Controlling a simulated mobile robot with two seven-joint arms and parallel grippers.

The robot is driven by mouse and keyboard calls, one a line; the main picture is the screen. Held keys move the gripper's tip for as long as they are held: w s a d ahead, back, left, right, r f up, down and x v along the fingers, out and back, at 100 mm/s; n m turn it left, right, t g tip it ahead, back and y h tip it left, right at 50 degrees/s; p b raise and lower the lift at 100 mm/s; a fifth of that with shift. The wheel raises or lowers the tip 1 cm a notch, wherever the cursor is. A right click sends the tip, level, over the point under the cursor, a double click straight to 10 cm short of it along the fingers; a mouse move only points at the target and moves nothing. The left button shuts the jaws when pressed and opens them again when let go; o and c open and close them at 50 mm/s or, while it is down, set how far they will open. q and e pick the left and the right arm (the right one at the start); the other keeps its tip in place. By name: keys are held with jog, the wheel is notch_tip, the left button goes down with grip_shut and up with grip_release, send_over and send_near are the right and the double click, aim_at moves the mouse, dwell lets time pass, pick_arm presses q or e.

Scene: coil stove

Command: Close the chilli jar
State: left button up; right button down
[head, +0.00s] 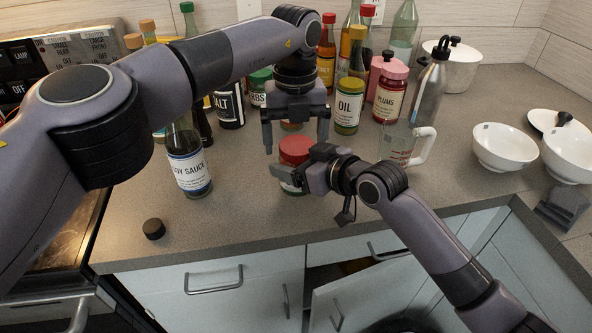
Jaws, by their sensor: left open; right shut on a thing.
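A small jar with a red top (295,150) stands near the middle of the counter; it appears to be the chilli jar, but its label is mostly hidden. I cannot tell whether the red top is fully seated. My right gripper (301,179) is shut on the jar from its right, low on the body. My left gripper (296,146) points down over the jar, open, with one finger on each side of the red top. Whether its fingers touch the top cannot be told.
A soy sauce bottle (188,165) stands left, with a loose black cap (153,228) on the counter. Oil (348,107) and plums (390,94) jars stand behind. A glass mug (398,145) and white bowls (503,145) are right. A cabinet door (362,298) below hangs open.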

pick_arm(q)
jog(key=shift+r, duration=3.75)
pick_arm(e)
jog(key=shift+a, duration=0.1)
grip_release()
pick_arm(q)
jog(key=shift+f, duration=0.25)
pick_arm(e)
jog(key=shift+v, duration=3.6)
